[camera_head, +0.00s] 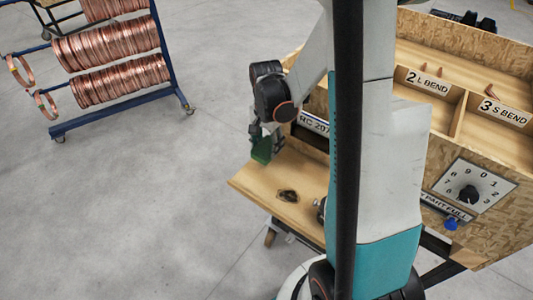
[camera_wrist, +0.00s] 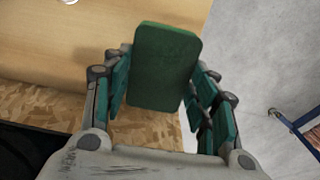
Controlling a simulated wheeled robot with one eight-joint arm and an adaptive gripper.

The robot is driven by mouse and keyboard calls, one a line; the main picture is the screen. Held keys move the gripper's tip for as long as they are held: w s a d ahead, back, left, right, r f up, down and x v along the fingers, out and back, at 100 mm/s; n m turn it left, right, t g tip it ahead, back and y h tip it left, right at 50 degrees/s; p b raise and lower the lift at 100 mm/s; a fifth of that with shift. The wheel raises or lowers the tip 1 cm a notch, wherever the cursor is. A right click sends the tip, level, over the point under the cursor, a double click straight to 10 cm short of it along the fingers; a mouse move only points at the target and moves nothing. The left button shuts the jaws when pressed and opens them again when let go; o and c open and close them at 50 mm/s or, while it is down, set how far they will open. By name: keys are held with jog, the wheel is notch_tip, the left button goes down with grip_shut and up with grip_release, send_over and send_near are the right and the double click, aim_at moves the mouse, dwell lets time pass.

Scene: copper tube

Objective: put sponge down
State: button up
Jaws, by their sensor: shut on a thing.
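The green sponge (camera_wrist: 166,62) stands out between the fingers of my gripper (camera_wrist: 163,100) in the wrist view. The fingers, lined with green pads, close on it from both sides. In the head view the sponge (camera_head: 262,149) shows as a small green block below my wrist, over or near the left end of the wooden shelf (camera_head: 262,185). I cannot tell whether it touches the shelf. The gripper fingers (camera_head: 260,134) are small and partly hidden in that view.
A small dark object (camera_head: 288,196) lies on the shelf. The wooden workstation with labelled bins (camera_head: 428,80) and a dial (camera_head: 469,193) stands at the right, partly hidden by my arm. A blue rack of copper coils (camera_head: 110,55) stands at the upper left. The floor between is clear.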

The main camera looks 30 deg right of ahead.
aim_at(267, 147)
jog(key=shift+f+b, duration=0.4)
jog(key=shift+f, duration=1.55)
jog(key=shift+f, duration=0.2)
jog(key=o, duration=0.9)
jog(key=shift+o, duration=0.2)
jog(key=shift+r, duration=0.15)
notch_tip(267, 147, up, 12)
jog(key=p, duration=0.2)
jog(key=shift+p, duration=0.3)
